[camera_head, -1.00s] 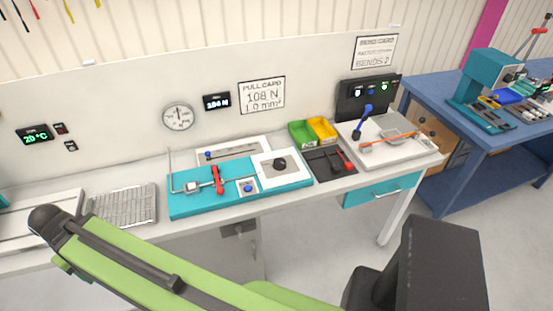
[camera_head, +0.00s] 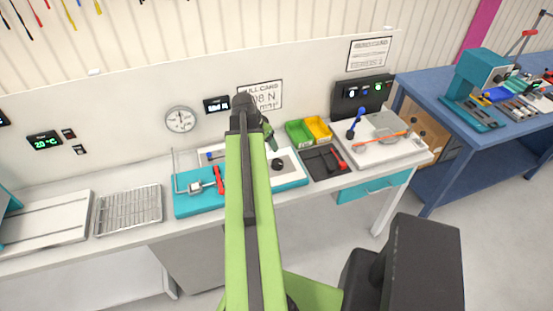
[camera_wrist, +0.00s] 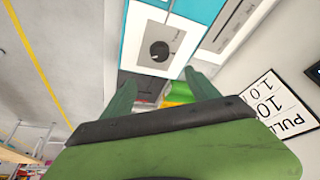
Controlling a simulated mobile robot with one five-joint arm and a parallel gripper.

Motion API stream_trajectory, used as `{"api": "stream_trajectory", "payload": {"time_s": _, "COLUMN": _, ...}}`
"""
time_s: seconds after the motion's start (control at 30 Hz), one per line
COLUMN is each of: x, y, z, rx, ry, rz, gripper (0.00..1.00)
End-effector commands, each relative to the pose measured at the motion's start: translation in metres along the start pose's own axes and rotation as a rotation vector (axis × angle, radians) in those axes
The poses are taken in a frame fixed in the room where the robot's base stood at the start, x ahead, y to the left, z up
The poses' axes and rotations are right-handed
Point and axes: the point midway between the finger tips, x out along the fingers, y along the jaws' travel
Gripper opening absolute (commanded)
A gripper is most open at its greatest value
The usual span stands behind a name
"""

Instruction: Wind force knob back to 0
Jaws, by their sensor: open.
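The force knob is a round black knob (camera_head: 277,163) on a white plate (camera_head: 293,172) at the right part of the teal bench fixture (camera_head: 200,204). In the wrist view the knob (camera_wrist: 160,51) shows in the upper middle with its white plate around it. My gripper (camera_head: 270,137) is above the back of the fixture, close to the knob in the head view. In the wrist view its two green fingers (camera_wrist: 158,84) are spread, with nothing between them, and the knob lies beyond their tips, apart from them. The knob's scale is too small to read.
Green and yellow bins (camera_head: 310,130) and a black tray with a red-handled tool (camera_head: 325,162) stand right of the fixture. A pull card (camera_head: 262,96), a small display (camera_head: 216,104) and a round dial (camera_head: 181,120) are on the wall behind. A wire rack (camera_head: 128,209) lies left.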

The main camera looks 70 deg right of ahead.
Motion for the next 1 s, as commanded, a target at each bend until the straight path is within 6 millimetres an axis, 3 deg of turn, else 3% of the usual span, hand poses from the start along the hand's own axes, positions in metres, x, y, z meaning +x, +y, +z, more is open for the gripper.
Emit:
{"api": "stream_trajectory", "payload": {"time_s": 0.27, "x": 0.033, "y": -0.001, "z": 0.003, "rx": -0.003, "ry": -0.001, "rz": 0.0, "gripper": 0.69}}
{"api": "stream_trajectory", "payload": {"time_s": 0.8, "x": 0.151, "y": -0.002, "z": 0.005, "rx": -0.004, "ry": -0.001, "rz": -0.001, "gripper": 0.69}}
{"api": "stream_trajectory", "payload": {"time_s": 1.0, "x": 0.175, "y": -0.002, "z": 0.003, "rx": -0.005, "ry": -0.001, "rz": -0.001, "gripper": 0.69}}
